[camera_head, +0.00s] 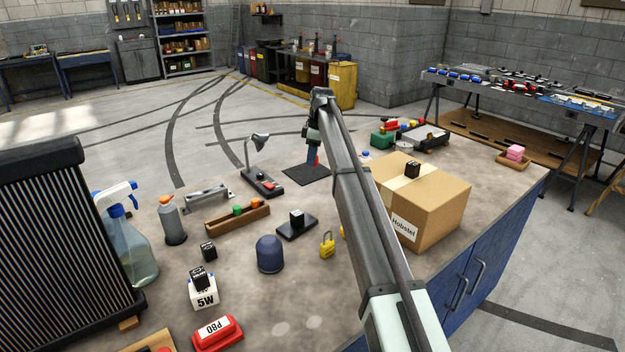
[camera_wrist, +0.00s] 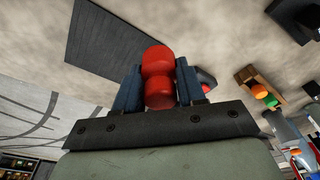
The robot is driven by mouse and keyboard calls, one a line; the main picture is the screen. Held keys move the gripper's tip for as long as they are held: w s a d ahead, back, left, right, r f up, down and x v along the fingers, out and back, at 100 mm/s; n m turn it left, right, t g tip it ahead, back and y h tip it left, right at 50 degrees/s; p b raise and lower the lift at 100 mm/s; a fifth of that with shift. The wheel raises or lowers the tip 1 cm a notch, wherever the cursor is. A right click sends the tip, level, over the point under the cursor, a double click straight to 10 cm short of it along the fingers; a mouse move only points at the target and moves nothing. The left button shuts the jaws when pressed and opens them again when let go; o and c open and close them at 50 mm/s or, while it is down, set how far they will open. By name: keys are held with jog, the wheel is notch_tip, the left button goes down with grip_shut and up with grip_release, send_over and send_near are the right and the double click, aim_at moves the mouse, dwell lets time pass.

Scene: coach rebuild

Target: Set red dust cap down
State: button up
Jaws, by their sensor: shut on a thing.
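The red dust cap (camera_wrist: 158,78) is clamped between the two blue fingers of my gripper (camera_wrist: 159,72) in the wrist view. It looks like a short red piece with a narrower waist. In the head view my gripper (camera_head: 313,158) points down at the far part of the workbench, with a sliver of red showing at its fingers. A flat black mat (camera_head: 297,174) lies on the bench just below and beside it. The mat also shows in the wrist view (camera_wrist: 105,42), off to the left of the cap. I cannot tell the exact height of the cap above the bench.
A wooden tray (camera_head: 238,222) with orange and green caps stands left of the mat. A desk lamp (camera_head: 262,183) with a red button on its base is nearer. A cardboard box (camera_head: 436,213) stands right of my arm. A blue domed part (camera_head: 269,254) and yellow padlock (camera_head: 327,246) stand in front.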

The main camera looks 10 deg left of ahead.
aim_at(311, 185)
jog(key=shift+f, duration=4.05)
jog(key=shift+f, duration=0.55)
jog(key=o, duration=1)
jog(key=r, duration=0.4)
jog(key=d+r, duration=0.1)
jog(key=r, duration=0.3)
jog(key=d+r, duration=0.1)
jog(key=r, duration=0.4)
